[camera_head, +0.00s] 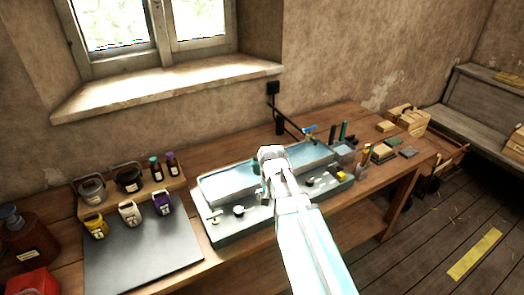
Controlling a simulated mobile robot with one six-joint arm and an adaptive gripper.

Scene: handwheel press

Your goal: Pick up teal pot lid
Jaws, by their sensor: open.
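A small dark pot with a teal lid (154,161) stands at the back of the wooden rack on the left; it is the clearest teal lid in view, though small. A similar pot with a purple lid (171,157) stands just right of it. My arm reaches in from the bottom, and my gripper (263,172) is at its far end over the grey-blue press bed, well right of the teal lid and apart from it. The fingers are mostly hidden by my wrist; no held thing shows.
A dark slab (145,255) lies clear in front. Tools and blocks crowd the bench's right side. A window sill (165,93) juts out above.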

